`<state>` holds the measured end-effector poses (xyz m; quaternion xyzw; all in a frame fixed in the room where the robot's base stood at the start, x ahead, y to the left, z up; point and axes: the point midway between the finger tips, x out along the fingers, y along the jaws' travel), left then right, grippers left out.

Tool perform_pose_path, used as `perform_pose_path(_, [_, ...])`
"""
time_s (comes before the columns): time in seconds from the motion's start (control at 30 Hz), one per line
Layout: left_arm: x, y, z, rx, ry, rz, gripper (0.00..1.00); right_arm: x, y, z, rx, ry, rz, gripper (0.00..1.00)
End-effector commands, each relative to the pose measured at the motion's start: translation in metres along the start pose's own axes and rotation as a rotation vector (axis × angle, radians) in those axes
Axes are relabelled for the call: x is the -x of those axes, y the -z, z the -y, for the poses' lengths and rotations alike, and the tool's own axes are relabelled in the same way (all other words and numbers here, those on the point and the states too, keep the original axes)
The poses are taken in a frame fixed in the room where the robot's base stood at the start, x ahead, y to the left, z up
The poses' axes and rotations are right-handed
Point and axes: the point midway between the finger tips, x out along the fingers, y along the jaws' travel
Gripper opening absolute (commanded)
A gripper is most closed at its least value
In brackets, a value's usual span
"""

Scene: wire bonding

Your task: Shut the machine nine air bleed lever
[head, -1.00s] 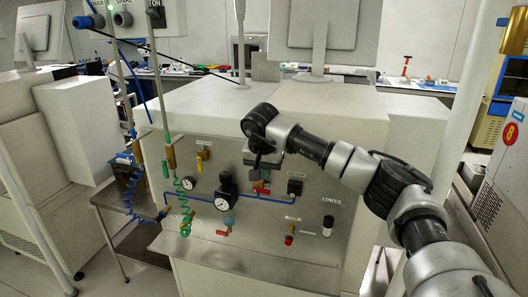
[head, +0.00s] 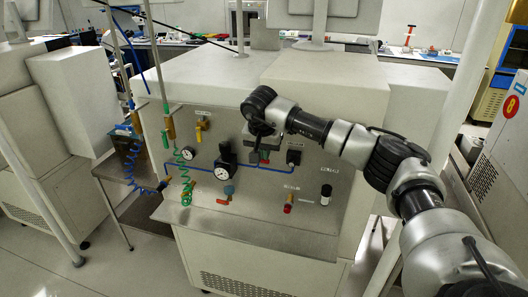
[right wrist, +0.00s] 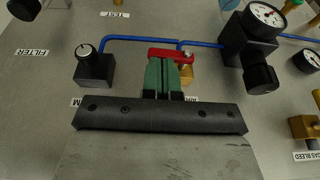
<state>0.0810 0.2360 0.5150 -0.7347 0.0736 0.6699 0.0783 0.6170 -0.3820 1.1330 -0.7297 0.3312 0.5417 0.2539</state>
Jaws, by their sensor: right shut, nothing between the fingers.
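The red lever (right wrist: 172,54) sits on a brass valve (right wrist: 186,73) on the grey machine panel, beside a blue line. In the right wrist view, which is upside down, its handle lies about level across the tips of my right gripper. A label near it is partly hidden and only begins to read. My right gripper (right wrist: 162,76) has green fingers, closed together and empty, very close to the red handle. Whether they touch it I cannot tell. In the head view this gripper (head: 264,155) is in front of the panel and mostly hides the lever. My left gripper is not in view.
A black regulator with a gauge (head: 222,173) stands left of the gripper, and a black knob block (head: 293,158) right of it. A yellow lever (head: 200,131) is at upper left. A red-capped fitting (head: 288,203) sits lower right. Green coiled hose (head: 184,175) hangs at left.

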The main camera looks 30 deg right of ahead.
Motion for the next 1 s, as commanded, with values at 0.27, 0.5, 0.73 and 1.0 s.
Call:
perform_pose_path(0.27, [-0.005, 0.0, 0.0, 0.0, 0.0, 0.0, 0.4, -0.002, 0.0, -0.001, 0.0, 0.0, 0.0, 0.0])
perform_pose_path(0.5, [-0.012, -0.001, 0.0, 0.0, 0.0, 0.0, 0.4, -0.004, -0.001, -0.003, -0.004, 0.015, 0.0, 0.0])
perform_pose_path(0.73, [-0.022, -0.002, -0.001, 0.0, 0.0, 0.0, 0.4, -0.006, -0.002, -0.005, -0.035, 0.113, -0.001, 0.0])
perform_pose_path(1.0, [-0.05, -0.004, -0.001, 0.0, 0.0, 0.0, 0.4, -0.014, -0.004, -0.008, -0.085, 0.284, -0.001, 0.0])
